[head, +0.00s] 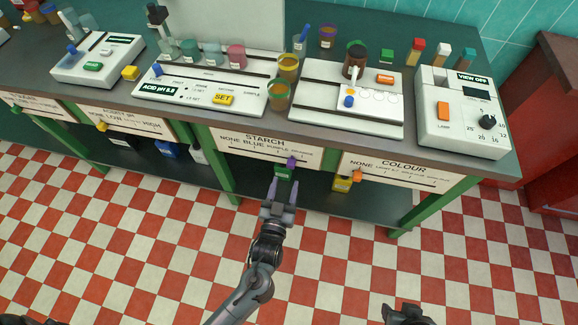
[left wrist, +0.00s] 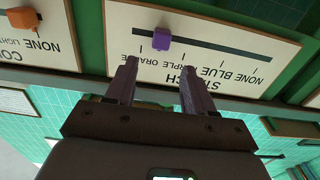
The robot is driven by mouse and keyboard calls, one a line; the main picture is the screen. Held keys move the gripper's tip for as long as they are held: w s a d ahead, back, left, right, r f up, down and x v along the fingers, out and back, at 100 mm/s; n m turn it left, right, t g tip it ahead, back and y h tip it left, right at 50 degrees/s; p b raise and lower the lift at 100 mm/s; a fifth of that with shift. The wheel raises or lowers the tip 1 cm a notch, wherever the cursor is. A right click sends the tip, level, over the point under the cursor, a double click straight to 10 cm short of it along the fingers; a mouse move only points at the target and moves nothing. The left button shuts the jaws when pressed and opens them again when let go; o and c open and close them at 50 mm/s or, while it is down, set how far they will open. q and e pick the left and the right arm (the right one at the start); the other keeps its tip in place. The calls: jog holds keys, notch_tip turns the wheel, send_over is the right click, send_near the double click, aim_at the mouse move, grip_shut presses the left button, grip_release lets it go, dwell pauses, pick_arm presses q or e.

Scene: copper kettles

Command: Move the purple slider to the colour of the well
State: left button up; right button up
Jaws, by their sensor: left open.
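The purple slider (head: 291,163) sits near the right end of the slot on the STARCH board (head: 235,146), marked NONE, BLUE, PURPLE and ORANGE. My left gripper (head: 283,186) is open and empty, just below the board. Its fingertips (left wrist: 158,72) point towards the slider without touching it. My right gripper (head: 406,315) is partly cut off below.
An orange slider (head: 357,175) sits on the COLOUR board (head: 400,172) to the right. A yellow slider (head: 101,126) is on the acidity board at left. A brown bottle (head: 356,62), cups and meters stand on the bench. The tiled floor in front is clear.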

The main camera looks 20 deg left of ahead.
aim_at(290, 166)
pick_arm(q)
jog(key=w, duration=0.1)
jog(key=w+b, duration=0.1)
jog(key=w, duration=0.1)
jog(key=shift+w+a+f, duration=0.2)
jog(key=shift+a+f, duration=0.1)
jog(key=w, duration=0.2)
jog(key=w+b, duration=0.1)
jog(key=shift+w+a+r, duration=0.15)
jog(key=shift+a, duration=0.15)
jog(key=shift+w, duration=0.3)
pick_arm(e)
jog(key=s+f, duration=0.1)
jog(key=f, duration=0.2)
jog(key=shift+s, duration=0.35)
pick_arm(q)
jog(key=shift+c, duration=0.4)
pick_arm(e)
jog(key=shift+w, duration=0.15)
pick_arm(q)
grip_shut()
pick_arm(e)
jog(key=shift+d, duration=0.1)
